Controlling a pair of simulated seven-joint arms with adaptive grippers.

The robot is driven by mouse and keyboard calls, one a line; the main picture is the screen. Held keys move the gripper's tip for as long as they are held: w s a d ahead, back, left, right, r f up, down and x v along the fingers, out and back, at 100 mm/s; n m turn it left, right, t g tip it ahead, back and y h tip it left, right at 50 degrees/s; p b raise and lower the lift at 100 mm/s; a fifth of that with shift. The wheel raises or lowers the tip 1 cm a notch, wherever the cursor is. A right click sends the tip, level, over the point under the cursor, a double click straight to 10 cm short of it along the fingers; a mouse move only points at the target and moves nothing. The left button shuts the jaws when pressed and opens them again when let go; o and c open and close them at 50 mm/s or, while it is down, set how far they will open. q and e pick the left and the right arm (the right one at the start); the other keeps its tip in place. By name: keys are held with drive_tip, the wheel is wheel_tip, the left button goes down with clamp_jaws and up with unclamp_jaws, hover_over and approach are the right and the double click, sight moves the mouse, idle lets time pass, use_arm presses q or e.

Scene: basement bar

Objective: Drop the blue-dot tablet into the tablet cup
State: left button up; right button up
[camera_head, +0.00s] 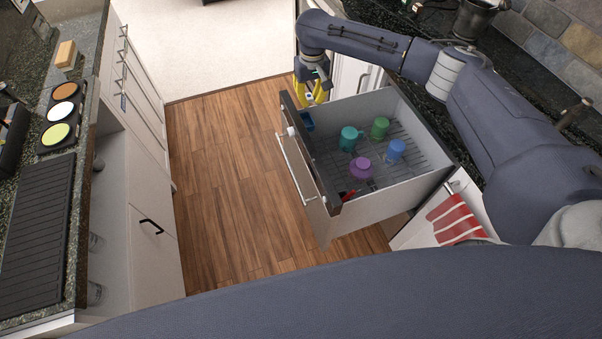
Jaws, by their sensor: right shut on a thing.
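My right gripper (319,97), with yellow fingers, points down at the far left corner of the open drawer (405,192). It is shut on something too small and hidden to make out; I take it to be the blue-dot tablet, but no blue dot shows. A small blue holder (307,121) sits inside that corner, just below and left of the fingers. It may be the tablet cup; I cannot see into it. My left gripper is not in view.
On the drawer's rack stand a teal mug (349,139), a green cup (380,127), a blue cup (396,150) and a purple cup (361,168). A red item (348,195) lies by the drawer front. The wooden floor (228,190) is clear.

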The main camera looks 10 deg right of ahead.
drive_tip(key=o, duration=0.9)
drive_tip(key=shift+r, duration=6)
